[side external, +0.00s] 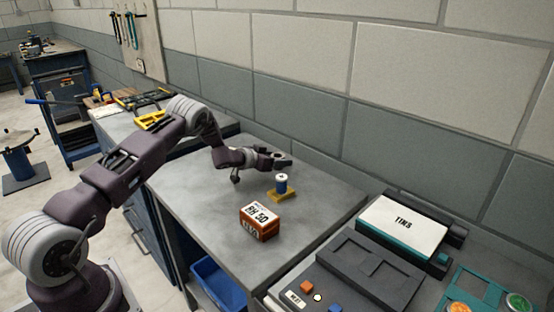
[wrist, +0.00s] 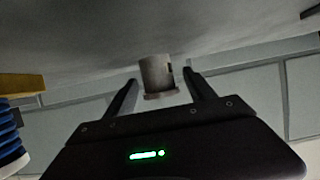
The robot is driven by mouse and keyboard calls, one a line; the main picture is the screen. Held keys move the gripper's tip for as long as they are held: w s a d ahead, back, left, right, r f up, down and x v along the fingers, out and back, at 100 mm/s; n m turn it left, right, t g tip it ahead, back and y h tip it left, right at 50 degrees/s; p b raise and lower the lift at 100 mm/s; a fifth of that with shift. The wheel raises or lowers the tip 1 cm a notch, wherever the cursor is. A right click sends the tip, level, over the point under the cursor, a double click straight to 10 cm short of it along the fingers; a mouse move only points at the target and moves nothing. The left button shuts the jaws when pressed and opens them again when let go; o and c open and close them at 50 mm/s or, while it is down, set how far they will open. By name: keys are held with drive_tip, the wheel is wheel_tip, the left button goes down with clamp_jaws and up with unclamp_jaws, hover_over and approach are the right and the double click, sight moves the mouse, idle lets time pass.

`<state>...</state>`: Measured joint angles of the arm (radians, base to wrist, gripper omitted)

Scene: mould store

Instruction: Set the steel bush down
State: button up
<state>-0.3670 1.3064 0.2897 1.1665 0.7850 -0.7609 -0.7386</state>
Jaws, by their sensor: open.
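The steel bush (wrist: 157,72) is a short grey cylinder with a wider rim at one end, seen in the wrist view. It is between the two fingers of my gripper (wrist: 160,77), with a gap showing on both sides. My gripper is open and does not clamp it. In the side view my gripper (side external: 284,159) is low over the back of the grey workbench (side external: 196,194), and the bush is too small there to make out clearly. I cannot tell exactly how its end meets the bench top.
An orange-brown box (side external: 259,222) marked RH 50 is nearer the front. The wall (side external: 300,90) is close behind. The bench's left part is clear.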

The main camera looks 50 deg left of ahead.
drive_tip(key=shift+r, duration=0.2)
drive_tip(key=v, duration=1.2)
drive_tip(key=s+d+r+n+g+y, duration=0.1)
drive_tip(key=s+d+r+y, duration=0.15)
drive_tip(key=r, duration=0.65)
drive_tip(key=s+d+r+n+g+y, duration=0.1)
drive_tip(key=d+r, duration=0.2)
drive_tip(key=r, duration=0.6)
drive_tip(key=s+d+r+g, duration=0.1)
drive_tip(key=s+d+r, duration=0.3)
drive_tip(key=s, duration=0.2)
drive_tip(key=s+d+g+h, duration=0.1)
drive_tip(key=s+d, duration=0.4)
drive_tip(key=s, duration=0.5)
drive_tip(key=s+d+m+g+h, duration=0.1)
drive_tip(key=s+d+g, duration=0.1)
drive_tip(key=s+d, duration=0.3)
drive_tip(key=s+d+m+g+h, duration=0.1)
drive_tip(key=s+d, duration=0.5)
drive_tip(key=s, duration=0.8)
drive_tip(key=shift+s+f+g, duration=0.4)
drive_tip(key=shift+f+g, duration=0.05)
drive_tip(key=shift+g, duration=0.05)
drive_tip(key=shift+d+h, duration=0.1)
drive_tip(key=shift+h, duration=0.15)
